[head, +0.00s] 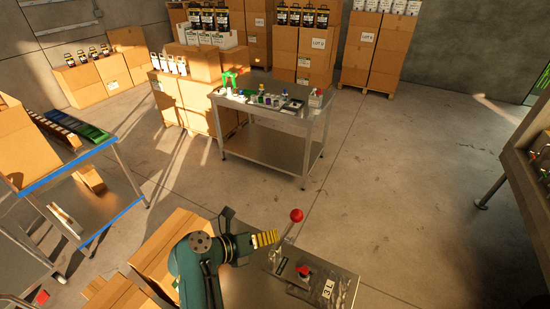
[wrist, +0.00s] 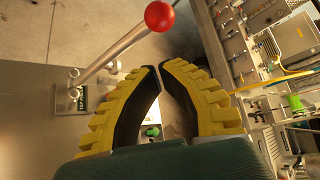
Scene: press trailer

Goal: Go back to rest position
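My gripper (head: 266,238) is above the metal press bench at the bottom centre of the head view. In the wrist view, its yellow ribbed fingers (wrist: 160,70) have their black-lined tips almost meeting, with nothing visible between them. A lever with a red ball knob (head: 296,215) rises tilted from the bench beside the fingers. In the wrist view the red knob (wrist: 160,16) is beyond the fingertips, apart from them, and the lever's shaft slants down to the left.
A metal bench plate labelled "3L" (head: 328,288) carries a red knob (head: 304,270). A steel table (head: 259,150) with small items stands behind. A blue-edged table (head: 70,165) is at left and cardboard boxes (head: 170,240) are near my arm.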

